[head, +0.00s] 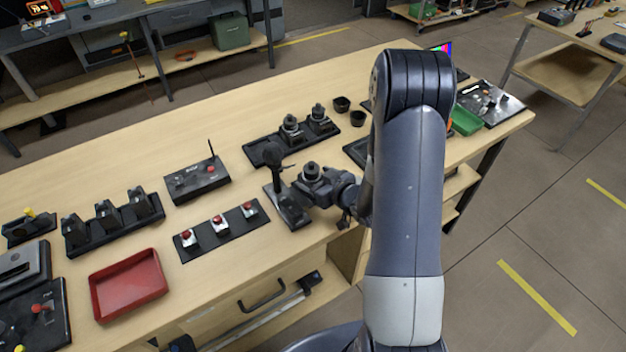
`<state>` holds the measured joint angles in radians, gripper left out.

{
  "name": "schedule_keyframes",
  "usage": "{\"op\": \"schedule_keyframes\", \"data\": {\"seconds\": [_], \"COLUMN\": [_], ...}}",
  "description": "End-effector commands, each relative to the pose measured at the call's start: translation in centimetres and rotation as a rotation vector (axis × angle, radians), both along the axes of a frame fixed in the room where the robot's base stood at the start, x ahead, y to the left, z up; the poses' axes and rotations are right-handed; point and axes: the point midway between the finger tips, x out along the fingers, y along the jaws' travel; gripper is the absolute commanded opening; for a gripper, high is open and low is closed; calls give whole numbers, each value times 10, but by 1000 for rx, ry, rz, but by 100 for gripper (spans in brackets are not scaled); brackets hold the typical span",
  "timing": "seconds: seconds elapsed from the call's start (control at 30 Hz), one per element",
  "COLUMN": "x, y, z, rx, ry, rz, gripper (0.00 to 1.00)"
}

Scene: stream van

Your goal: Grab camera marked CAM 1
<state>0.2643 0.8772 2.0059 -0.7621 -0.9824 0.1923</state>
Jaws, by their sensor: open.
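No CAM 1 marking is readable in the head view, so I cannot tell which device bears it. Three dark upright camera-like units, a left one (74,231), a middle one (108,214) and a right one (140,203), stand in a row on a black rack at the left. Two dark devices with round tops, one at left (291,128) and one at right (319,117), stand on a black tray farther back. My gripper (303,184) is low over the bench, beside a black stand (288,208). It is open; its fingertips are hard to separate from the dark things around it.
A black box with an antenna (197,180) and a panel of red buttons (219,230) lie left of my gripper. A red tray (128,284) is near the front edge. Two small black cups (342,104) stand behind. Bare bench shows at the back left.

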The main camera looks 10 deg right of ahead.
Motion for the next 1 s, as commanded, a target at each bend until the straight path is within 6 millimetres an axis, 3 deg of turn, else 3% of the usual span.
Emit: {"op": "schedule_keyframes", "data": {"seconds": [0.07,0.83,1.0], "x": [0,0,0], "y": [0,0,0], "z": [0,0,1], "rx": [0,0,0], "ry": [0,0,-3], "rz": [0,0,0], "gripper": [77,14,12]}}
